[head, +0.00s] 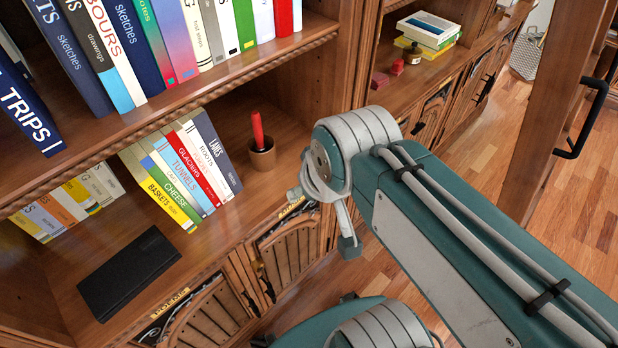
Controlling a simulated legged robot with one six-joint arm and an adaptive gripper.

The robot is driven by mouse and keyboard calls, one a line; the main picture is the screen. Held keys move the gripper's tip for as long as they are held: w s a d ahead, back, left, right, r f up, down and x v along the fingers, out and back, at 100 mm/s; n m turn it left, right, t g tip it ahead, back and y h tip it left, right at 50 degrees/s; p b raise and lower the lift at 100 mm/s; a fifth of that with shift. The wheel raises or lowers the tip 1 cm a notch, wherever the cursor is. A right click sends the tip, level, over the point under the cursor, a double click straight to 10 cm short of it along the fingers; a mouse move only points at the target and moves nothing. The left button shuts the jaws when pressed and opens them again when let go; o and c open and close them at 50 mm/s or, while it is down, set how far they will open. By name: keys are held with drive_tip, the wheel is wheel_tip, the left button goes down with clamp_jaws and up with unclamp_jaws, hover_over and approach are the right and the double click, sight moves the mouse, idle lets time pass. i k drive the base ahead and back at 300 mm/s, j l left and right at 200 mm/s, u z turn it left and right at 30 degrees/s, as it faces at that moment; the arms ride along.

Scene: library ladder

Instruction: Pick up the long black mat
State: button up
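A flat black rectangular object (128,272) lies on the lower wooden shelf at the left in the head view. It has straight edges and some thickness, so I cannot tell whether it is a mat or a case. Nothing covers it, and no part of my arm touches it. My teal and grey arm crosses the right side of the view, with its bend right of the shelf. No gripper fingers can be made out.
Several leaning books (172,180) stand behind the black object on the lower shelf (215,235). A brown cup (262,158) with a red item stands to their right. An upper shelf board (190,105) with more books overhangs. A wooden ladder rail (560,100) rises at the right.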

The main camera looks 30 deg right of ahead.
sight(108, 285)
drive_tip(key=j+u, duration=0.15)
drive_tip(key=u, duration=0.25)
drive_tip(key=j+u, duration=0.15)
drive_tip(key=u, duration=0.2)
drive_tip(key=j+u, duration=0.15)
drive_tip(key=u, duration=0.25)
drive_tip(key=k+j+z, duration=0.1)
drive_tip(key=j, duration=0.45)
